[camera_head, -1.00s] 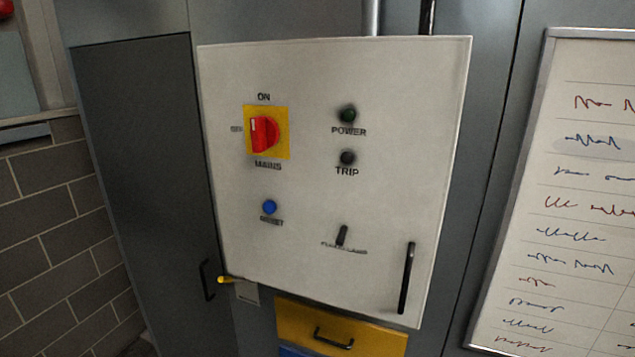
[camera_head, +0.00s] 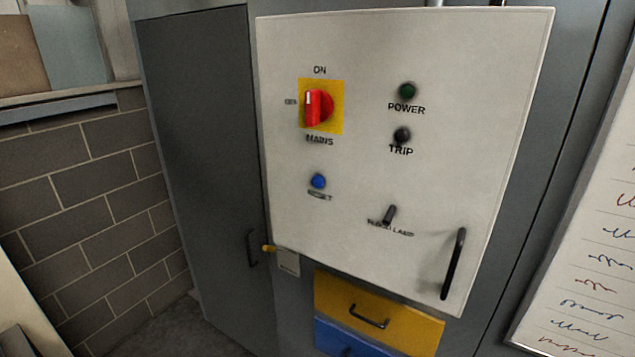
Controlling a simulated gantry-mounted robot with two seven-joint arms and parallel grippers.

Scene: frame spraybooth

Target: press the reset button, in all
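The blue round reset button (camera_head: 318,181) sits at the lower left of the white control panel (camera_head: 365,255), with a dark label just below it. Above it is the red mains switch (camera_head: 317,106) on a yellow plate, its pointer upright toward the ON label. To the right are the green power lamp (camera_head: 407,90) and the dark trip lamp (camera_head: 402,134), which looks unlit. A small black toggle (camera_head: 389,213) stands above a lamp label. Neither of my grippers shows in the head view.
A black handle (camera_head: 453,264) is at the panel's lower right. Yellow (camera_head: 400,330) and blue (camera_head: 335,338) drawers sit below it. A grey cabinet door (camera_head: 205,150) stands left, a written whiteboard (camera_head: 590,270) right. The space before the panel looks clear.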

